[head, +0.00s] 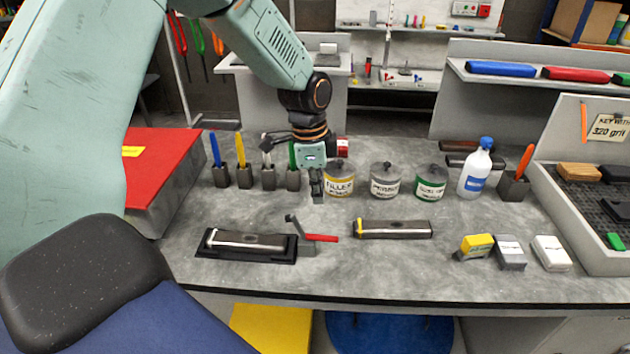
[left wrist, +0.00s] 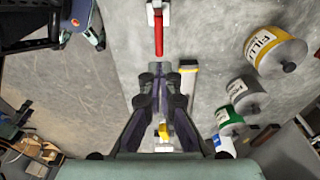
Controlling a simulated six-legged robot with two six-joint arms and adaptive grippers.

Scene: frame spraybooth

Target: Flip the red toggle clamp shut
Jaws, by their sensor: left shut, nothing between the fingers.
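The toggle clamp stands at the right end of a black fixture (head: 272,258) that holds a metal bar (head: 245,240). Its red handle (head: 320,238) lies nearly flat, pointing right, and its dark arm (head: 293,223) stands up at a tilt, clear of the bar. My left gripper (head: 318,196) hangs above the bench behind the clamp, fingers down, shut and empty. In the left wrist view the red handle (left wrist: 158,37) lies beyond my shut fingertips (left wrist: 161,70), apart from them.
A second metal bar (head: 392,229) with a yellow mark lies right of the clamp. Labelled tins, including a yellow filler tin (head: 339,182), stand close to my left gripper. Tool holders (head: 245,177) stand behind. Small blocks (head: 511,254) lie at right. The front middle is clear.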

